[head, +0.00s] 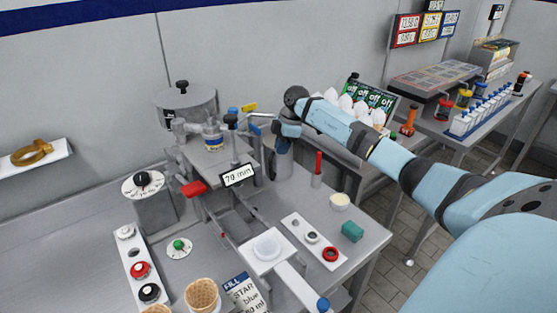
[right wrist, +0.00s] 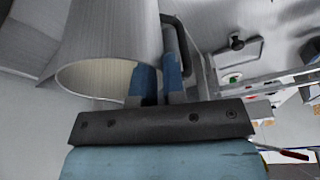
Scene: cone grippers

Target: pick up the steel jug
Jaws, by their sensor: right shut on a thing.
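The steel jug (head: 283,172) is a grey metal cylinder near the back right of the steel bench, partly hidden by my right arm. My right gripper (head: 284,143) is over its top from the right and is shut on it. In the right wrist view the jug (right wrist: 108,40) shows its open mouth towards the camera, with a dark handle on the right. The blue fingers of my right gripper (right wrist: 160,82) meet the jug at its rim, near the handle. I cannot tell whether its base is clear of the bench. My left gripper is not in view.
A red upright cylinder (head: 318,168) and a white cup (head: 340,201) stand right of the jug. A machine with a "70 mm" sign (head: 238,175) stands close on the left. Waffle cones (head: 202,295) are at the front.

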